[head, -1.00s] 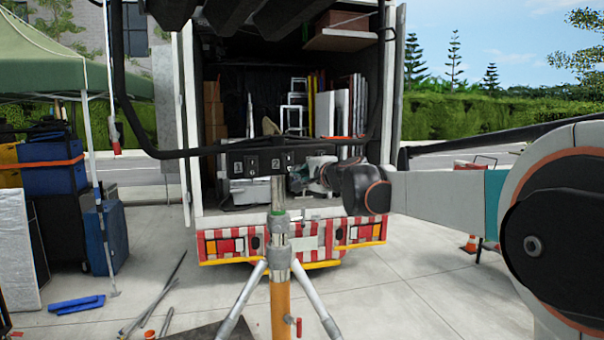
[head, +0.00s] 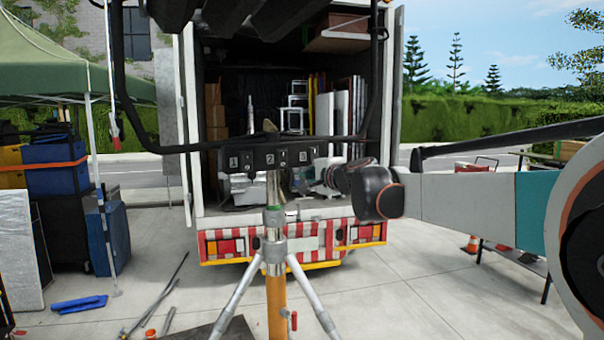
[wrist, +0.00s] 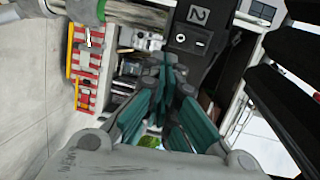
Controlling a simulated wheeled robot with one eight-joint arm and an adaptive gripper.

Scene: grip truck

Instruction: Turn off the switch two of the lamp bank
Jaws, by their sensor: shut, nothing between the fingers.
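The lamp bank's dark switch panel (head: 258,162) sits on a tripod stand (head: 274,225), with white numbers 1, 2 and 3 on it. Switch two (head: 283,158) is beside the number 2 in the head view. In the wrist view the label 2 (wrist: 198,15) and switch two (wrist: 188,40) show close up, above the fingertips. My gripper (wrist: 172,75) has teal fingers, which are shut and empty, apart from the switch in the picture. In the head view my dark wrist is right of the panel; the fingertips are not clear there. The switch's exact tilt is too small to tell.
Dark lamp heads (head: 240,12) and a black tube frame (head: 150,148) surround the panel. An open truck (head: 293,245) stands behind. Tools (head: 150,305) lie on the paving at left, beside blue boxes (head: 108,238). The paving at right front is mostly clear.

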